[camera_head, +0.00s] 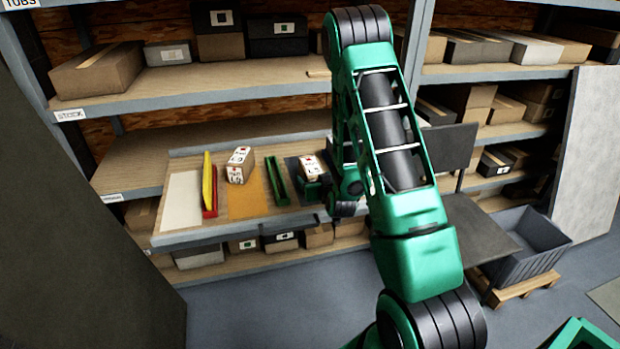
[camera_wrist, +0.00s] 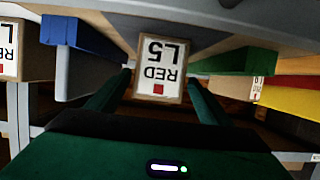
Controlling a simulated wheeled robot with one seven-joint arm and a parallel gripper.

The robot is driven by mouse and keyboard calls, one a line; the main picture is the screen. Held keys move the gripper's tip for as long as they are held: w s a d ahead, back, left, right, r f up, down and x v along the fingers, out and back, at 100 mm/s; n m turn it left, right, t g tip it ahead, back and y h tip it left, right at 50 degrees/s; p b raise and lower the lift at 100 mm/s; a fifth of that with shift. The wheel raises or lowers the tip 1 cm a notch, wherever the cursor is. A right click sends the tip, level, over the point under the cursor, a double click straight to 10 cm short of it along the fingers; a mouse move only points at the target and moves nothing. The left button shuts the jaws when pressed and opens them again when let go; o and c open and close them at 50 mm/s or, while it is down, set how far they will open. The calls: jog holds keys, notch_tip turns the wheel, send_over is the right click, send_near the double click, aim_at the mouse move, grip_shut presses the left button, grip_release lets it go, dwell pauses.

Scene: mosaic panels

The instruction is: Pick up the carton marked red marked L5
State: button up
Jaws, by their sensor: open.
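The carton marked RED L5 (camera_wrist: 160,66) is a small brown box with a white label and a red square. In the wrist view its label appears upside down, between the two green fingers of my gripper (camera_wrist: 159,88). The fingers are open, one on each side; I cannot tell whether they touch it. In the head view the carton (camera_head: 309,165) sits on a dark strip of the shelf board, and my gripper (camera_head: 316,186) is right at its near side. My arm hides part of that area.
Another labelled carton (camera_head: 240,164) stands to the left on an orange strip. A green rail (camera_head: 277,181) lies between the two, and yellow (camera_head: 208,180) and red (camera_head: 211,205) bars lie farther left. A blue bar (camera_wrist: 78,34) shows in the wrist view. A grey bin (camera_head: 525,245) stands at right.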

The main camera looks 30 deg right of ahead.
jog(key=shift+x, duration=2.85)
jog(key=shift+d+r, duration=0.1)
jog(key=shift+r, duration=0.05)
jog(key=c, duration=1.5)
jog(key=shift+w, duration=0.1)
jog(key=c, duration=0.3)
jog(key=shift+r, duration=0.1)
